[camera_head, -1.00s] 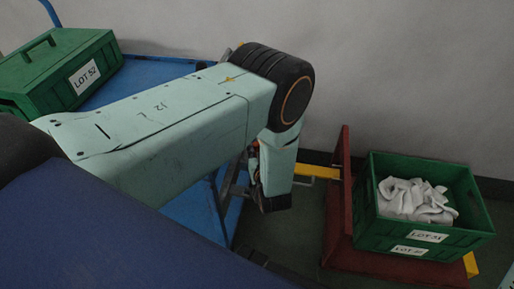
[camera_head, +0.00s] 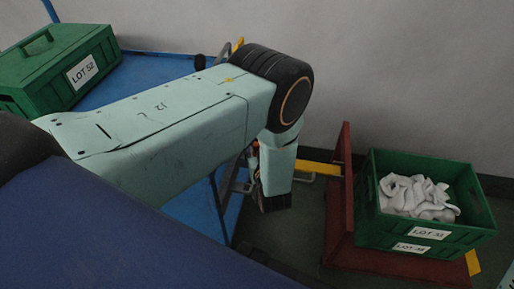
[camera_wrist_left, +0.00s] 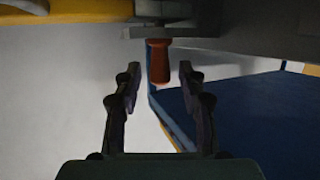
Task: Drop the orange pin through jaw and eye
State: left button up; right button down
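The orange pin (camera_wrist_left: 158,62) shows in the left wrist view, between and just beyond the fingertips of my left gripper (camera_wrist_left: 157,72). The two dark fingers stand apart with a gap on each side of the pin, so the gripper is open. The pin's upper end in that view meets a dark grey metal part (camera_wrist_left: 170,32); whether this is the jaw or the eye, I cannot tell. A yellow bar (camera_wrist_left: 75,10) runs beside it. In the head view my left arm covers most of this spot, and a yellow bar (camera_head: 318,168) sticks out from the red cart (camera_head: 338,200). My right gripper is not in view.
A blue cart (camera_head: 150,68) carries a closed green box (camera_head: 45,75) marked LOT 52. The red cart bears an open green crate (camera_head: 375,225) with white socks (camera_head: 415,195). A pale wall stands behind. Dark floor shows between the carts.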

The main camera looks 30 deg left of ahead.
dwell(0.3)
pick_arm(q)
notch_tip(320, 180, up, 10)
dwell(0.5)
dwell(0.6)
